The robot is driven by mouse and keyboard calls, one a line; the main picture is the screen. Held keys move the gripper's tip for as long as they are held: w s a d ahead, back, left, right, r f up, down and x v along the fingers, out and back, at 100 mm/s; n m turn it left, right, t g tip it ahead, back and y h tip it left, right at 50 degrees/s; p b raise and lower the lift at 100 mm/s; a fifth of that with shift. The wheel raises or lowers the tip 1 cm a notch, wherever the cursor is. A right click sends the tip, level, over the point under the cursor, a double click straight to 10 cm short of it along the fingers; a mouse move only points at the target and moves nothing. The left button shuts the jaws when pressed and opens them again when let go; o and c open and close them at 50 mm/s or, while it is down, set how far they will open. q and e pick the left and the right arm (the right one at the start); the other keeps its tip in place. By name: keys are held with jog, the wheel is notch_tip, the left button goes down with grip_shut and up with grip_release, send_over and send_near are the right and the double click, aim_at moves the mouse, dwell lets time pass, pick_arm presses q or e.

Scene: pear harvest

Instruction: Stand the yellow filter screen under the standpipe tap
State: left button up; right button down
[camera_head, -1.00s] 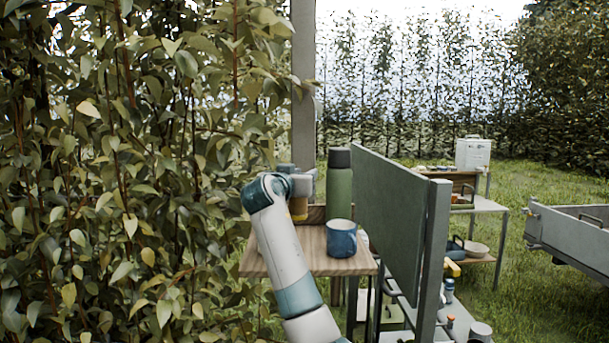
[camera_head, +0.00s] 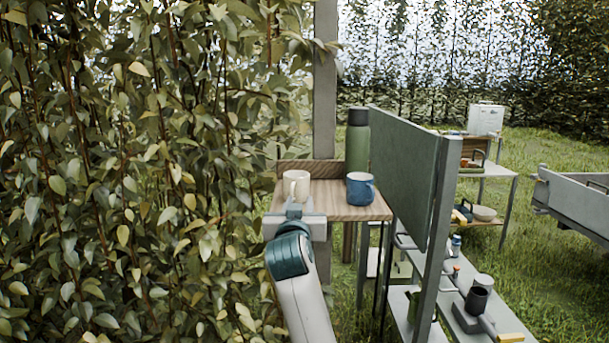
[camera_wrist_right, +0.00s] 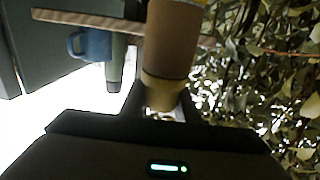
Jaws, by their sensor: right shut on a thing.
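My right gripper (camera_head: 295,214) comes in from below in the head view, in front of the wooden tabletop (camera_head: 335,210). In the right wrist view it is shut on a yellowish-tan cylinder (camera_wrist_right: 170,40), which looks like the yellow filter screen. The cylinder's paler yellow end lies between the fingers. A grey upright post (camera_head: 325,100) rises behind the table; I cannot make out a tap clearly. My left gripper is not in view.
A blue mug (camera_head: 360,190) and a dark-capped green bottle (camera_head: 357,145) stand on the tabletop. A grey-green panel (camera_head: 405,180) stands close on the right. Dense foliage (camera_head: 130,180) fills the left. Grass lies open toward the right, before a grey trailer (camera_head: 575,205).

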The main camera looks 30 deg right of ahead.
jog(key=s+a+f+n+y+b, duration=0.1)
jog(key=s+a+f+n+y, duration=0.1)
jog(key=s+f, duration=0.5)
jog(key=s+a+f+n+t+y+b, duration=0.1)
jog(key=s+a+f+y, duration=0.2)
jog(key=s+a+f, duration=0.4)
jog(key=s+a+f+n+t+y+b, duration=0.1)
jog(key=s+a+f+n+y, duration=0.1)
jog(key=s+f, duration=0.5)
notch_tip(320, 180, down, 3)
jog(key=a+y, duration=0.1)
jog(key=a, duration=0.1)
jog(key=shift+s+a+n+y, duration=0.3)
jog(key=shift+a, duration=0.1)
